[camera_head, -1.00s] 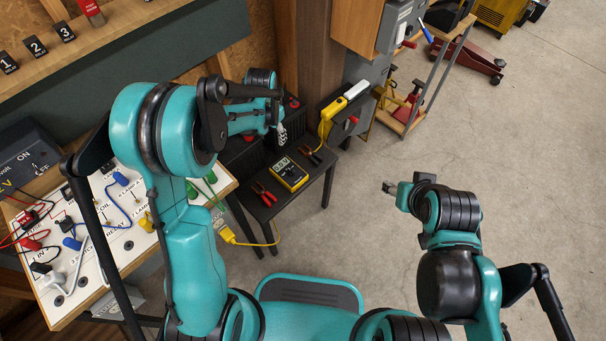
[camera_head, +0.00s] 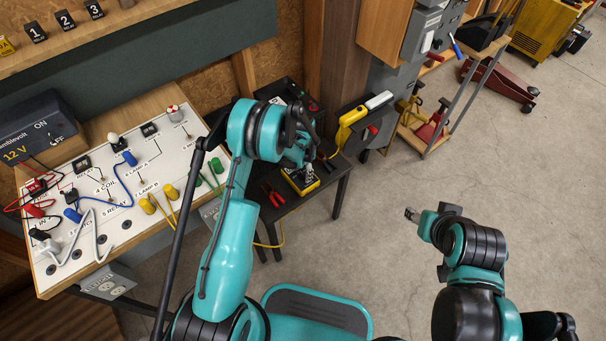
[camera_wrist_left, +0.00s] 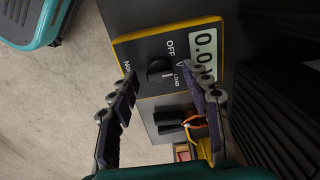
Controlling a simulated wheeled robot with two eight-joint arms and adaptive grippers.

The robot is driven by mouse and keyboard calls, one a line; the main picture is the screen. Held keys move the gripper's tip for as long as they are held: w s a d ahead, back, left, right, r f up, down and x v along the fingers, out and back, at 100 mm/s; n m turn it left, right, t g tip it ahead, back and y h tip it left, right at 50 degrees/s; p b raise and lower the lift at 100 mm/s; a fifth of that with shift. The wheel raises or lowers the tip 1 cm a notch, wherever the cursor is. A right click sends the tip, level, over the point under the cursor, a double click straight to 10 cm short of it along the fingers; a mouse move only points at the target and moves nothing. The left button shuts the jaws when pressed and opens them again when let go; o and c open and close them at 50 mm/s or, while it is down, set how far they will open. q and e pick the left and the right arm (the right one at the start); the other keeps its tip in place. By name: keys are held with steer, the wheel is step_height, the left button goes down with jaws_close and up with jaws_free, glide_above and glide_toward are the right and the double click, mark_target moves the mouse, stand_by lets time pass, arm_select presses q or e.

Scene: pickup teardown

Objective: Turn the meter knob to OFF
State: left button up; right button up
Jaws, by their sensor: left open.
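The yellow-edged black meter (camera_head: 303,184) lies on the small dark table, partly hidden under my left gripper (camera_head: 306,170). In the left wrist view the meter's face (camera_wrist_left: 140,48) shows a display starting "0.0" and the labels OFF, V and LOAD. Its round black knob (camera_wrist_left: 158,70) has a pale mark on the side nearer LOAD than OFF. My left gripper (camera_wrist_left: 165,92) is open, its fingers apart on either side of the knob in that view; I see no contact. My right gripper (camera_head: 411,214) hangs over bare floor, too small to tell its state.
Red-handled pliers (camera_head: 272,195) lie on the small table (camera_head: 285,212) beside the meter. A wired test board (camera_head: 122,215) stands to the left. A yellow and white device (camera_head: 362,115) is behind the meter.

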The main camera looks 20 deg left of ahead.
arm_select(q)
steer(key=shift+f, duration=0.3)
jaws_close()
steer(key=n, duration=0.4)
steer(key=shift+n, duration=0.3)
steer(key=n, duration=0.4)
steer(key=shift+n, duration=0.3)
stand_by(0.3)
